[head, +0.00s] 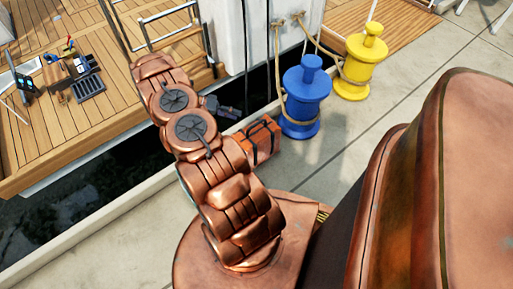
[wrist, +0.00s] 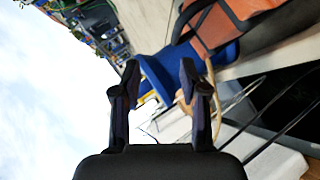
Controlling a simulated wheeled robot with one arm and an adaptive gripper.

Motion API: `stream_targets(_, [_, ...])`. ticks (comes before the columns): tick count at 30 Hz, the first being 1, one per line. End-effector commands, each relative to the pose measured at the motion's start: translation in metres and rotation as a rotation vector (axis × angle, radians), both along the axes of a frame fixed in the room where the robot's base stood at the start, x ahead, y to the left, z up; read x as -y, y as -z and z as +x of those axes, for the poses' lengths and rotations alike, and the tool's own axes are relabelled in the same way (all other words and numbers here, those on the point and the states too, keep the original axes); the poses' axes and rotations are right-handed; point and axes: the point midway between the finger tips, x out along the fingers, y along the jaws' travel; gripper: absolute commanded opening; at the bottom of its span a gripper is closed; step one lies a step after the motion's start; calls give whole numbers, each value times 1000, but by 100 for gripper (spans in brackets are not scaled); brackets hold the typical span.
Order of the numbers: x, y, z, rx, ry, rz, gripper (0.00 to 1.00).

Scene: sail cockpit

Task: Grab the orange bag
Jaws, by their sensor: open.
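The orange bag (head: 262,133) has dark straps. In the head view it sits between my arm and the blue bollard, its left part hidden by my arm. In the wrist view the bag (wrist: 235,20) fills the upper right, cut by the frame edge. My gripper (head: 234,112) is at the end of my folded arm, above and left of the bag in the head view. In the wrist view my gripper (wrist: 159,66) has its two dark fingers apart, with no object held. The bag lies to the right of the fingers, outside the gap.
A blue bollard (head: 305,95) with rope stands close right of the bag, and a yellow bollard (head: 360,65) stands behind it. Dark water (head: 80,185) separates the concrete quay (head: 400,110) from the wooden deck (head: 40,150). A boarding ladder (head: 175,35) is at the deck edge.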

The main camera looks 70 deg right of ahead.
Motion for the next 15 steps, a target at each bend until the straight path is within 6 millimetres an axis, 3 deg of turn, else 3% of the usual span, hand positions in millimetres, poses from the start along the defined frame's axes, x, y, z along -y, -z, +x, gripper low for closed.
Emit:
stream_targets(1, [4, 17, -6, -8, 9, -16, 43])
stream_targets(3, [8, 28, -12, -16, 16, -34, 43])
stream_targets(15, [21, 49, -37, -19, 28, -63, 43])
